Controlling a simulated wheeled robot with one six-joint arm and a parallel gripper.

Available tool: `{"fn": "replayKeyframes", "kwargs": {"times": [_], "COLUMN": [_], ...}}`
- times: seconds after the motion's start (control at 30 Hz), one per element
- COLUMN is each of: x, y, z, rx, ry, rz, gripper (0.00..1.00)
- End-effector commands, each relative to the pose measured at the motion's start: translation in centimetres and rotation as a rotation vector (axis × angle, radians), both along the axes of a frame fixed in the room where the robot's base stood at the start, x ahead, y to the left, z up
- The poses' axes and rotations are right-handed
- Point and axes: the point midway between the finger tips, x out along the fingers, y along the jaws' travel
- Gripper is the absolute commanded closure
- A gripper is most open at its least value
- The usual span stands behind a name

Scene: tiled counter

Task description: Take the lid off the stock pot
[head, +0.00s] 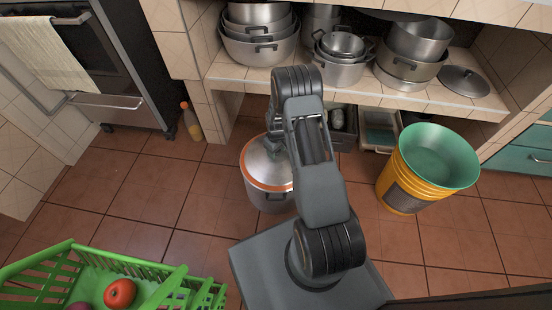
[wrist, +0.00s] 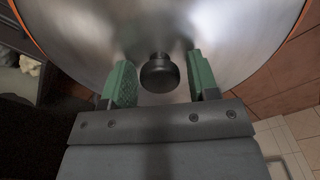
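The stock pot (head: 268,201) stands on the tiled floor in front of the counter, left of my arm in the head view. Its shiny metal lid (head: 262,163) lies on top, with an orange rim. The lid also fills the upper part of the wrist view (wrist: 225,50). A round black knob (wrist: 160,73) sits at the lid's middle. My gripper (wrist: 160,83) is open, with one green-padded finger on each side of the knob and a visible gap to both. In the head view my arm hides the gripper's fingers and part of the lid.
A yellow bucket with a green inside (head: 437,158) stands right of the pot. A green crate (head: 150,270) with red produce is at lower left. A bottle (head: 191,121) stands by the oven. Pots (head: 258,45) fill the shelf behind. Floor left of the pot is clear.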

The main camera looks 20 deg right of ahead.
Motion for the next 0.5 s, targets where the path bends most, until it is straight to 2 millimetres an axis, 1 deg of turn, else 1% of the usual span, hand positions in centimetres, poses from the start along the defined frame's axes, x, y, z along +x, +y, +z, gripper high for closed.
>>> {"fn": "replayKeyframes", "kwargs": {"times": [0.03, 0.07, 0.5], "x": [-0.01, -0.01, -0.02], "y": [0.0, 0.0, -0.02], "z": [0.01, 0.01, 0.01], "rx": [0.0, 0.0, 0.0], "ry": [0.0, 0.0, 0.0], "rz": [0.0, 0.0, 0.0], "gripper": [0.5, 0.53, 0.95]}}
